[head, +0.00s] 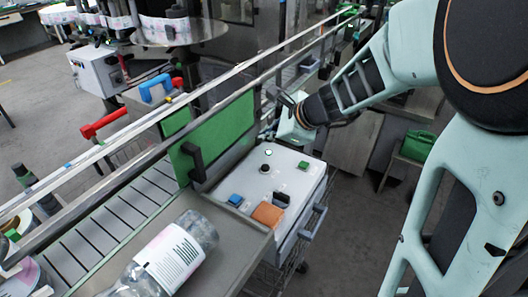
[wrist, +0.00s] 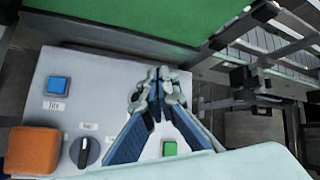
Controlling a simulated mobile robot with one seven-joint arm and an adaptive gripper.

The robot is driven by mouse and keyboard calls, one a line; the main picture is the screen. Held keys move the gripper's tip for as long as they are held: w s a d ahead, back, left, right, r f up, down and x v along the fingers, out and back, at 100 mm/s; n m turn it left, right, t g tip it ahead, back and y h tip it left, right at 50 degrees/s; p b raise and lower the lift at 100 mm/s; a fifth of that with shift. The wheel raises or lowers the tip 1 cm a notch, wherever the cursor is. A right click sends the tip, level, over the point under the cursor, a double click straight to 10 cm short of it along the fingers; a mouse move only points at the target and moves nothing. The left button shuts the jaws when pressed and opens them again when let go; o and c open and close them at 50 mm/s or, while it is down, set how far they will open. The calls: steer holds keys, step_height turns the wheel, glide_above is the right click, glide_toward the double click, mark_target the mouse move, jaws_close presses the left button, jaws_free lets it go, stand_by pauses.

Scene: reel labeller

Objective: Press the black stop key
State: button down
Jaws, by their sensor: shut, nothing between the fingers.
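The pale control box (head: 298,190) stands beside the conveyor. A small round black key (head: 265,168) sits on its top face, near a small pale round spot; I take it for the stop key. I cannot make it out in the wrist view, where my gripper (wrist: 155,84) covers that part of the panel. My gripper is shut and empty, with its fingers over the panel. In the head view my gripper (head: 292,126) is above the far end of the box, apart from the black key.
Other controls are a blue key (wrist: 58,86), an orange block (wrist: 32,150), a black rotary knob (wrist: 84,152) and a green key (wrist: 169,148). A green panel (head: 215,138) with a black handle rises behind the box. A clear bottle (head: 172,255) lies at the near left.

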mark_target(267, 168)
step_height(267, 168, down, 8)
steer(key=b, duration=0.7)
stand_by(1.1)
steer(key=shift+f+b, duration=0.45)
steer(key=shift+b, duration=0.05)
steer(key=shift+f+b, duration=0.45)
steer(key=shift+b, duration=0.05)
stand_by(0.5)
stand_by(0.3)
steer(key=shift+r+p, duration=0.75)
steer(key=shift+r, duration=0.15)
step_height(267, 168, up, 5)
steer(key=p, duration=0.4)
steer(key=shift+p, duration=0.3)
